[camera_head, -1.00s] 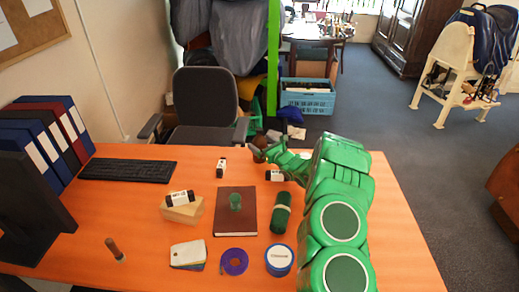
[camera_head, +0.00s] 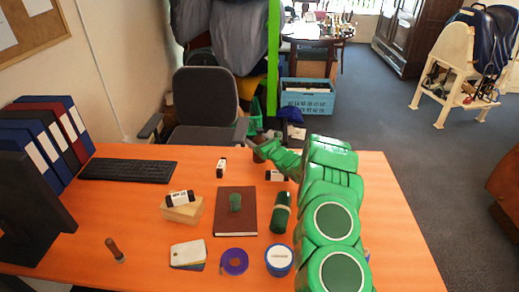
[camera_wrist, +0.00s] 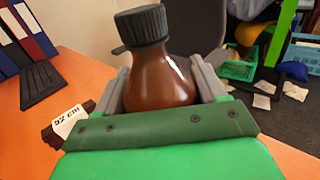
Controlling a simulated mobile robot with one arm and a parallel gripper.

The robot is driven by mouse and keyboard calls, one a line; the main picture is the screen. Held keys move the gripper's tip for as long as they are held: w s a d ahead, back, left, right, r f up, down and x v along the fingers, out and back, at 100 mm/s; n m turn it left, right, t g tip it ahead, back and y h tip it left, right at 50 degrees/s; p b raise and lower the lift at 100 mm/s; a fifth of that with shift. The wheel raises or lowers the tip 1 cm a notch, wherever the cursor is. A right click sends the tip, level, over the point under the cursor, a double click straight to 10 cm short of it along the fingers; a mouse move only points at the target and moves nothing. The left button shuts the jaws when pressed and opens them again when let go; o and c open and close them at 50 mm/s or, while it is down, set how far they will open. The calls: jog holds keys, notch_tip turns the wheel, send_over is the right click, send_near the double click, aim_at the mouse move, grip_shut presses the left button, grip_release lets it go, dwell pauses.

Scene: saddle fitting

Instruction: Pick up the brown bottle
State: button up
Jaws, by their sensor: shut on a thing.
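The brown bottle (camera_wrist: 158,82) has a black ribbed cap and stands between my gripper's fingers in the wrist view. My gripper (camera_wrist: 160,95) is shut on it, with a grey finger on each side of its body. In the head view the bottle (camera_head: 260,142) is a small brown shape near the table's far edge, partly hidden by my gripper (camera_head: 256,149). The bottle's lower part is hidden behind the gripper in the wrist view. I cannot tell whether its base touches the table.
On the orange table (camera_head: 340,170) are a brown book (camera_head: 236,222) with a small green item on it, a green cylinder (camera_head: 280,213), purple tape (camera_head: 234,262), a blue-rimmed tin (camera_head: 278,260) and a keyboard (camera_head: 128,171). Small labelled items (camera_head: 221,168) lie near the gripper. A chair (camera_head: 205,100) stands beyond.

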jog(key=c, duration=0.3)
jog(key=shift+r, duration=0.7)
jog(key=s+d+r, duration=0.3)
jog(key=s+r, duration=0.8)
jog(key=s, duration=0.2)
jog(key=shift+s+r, duration=0.3)
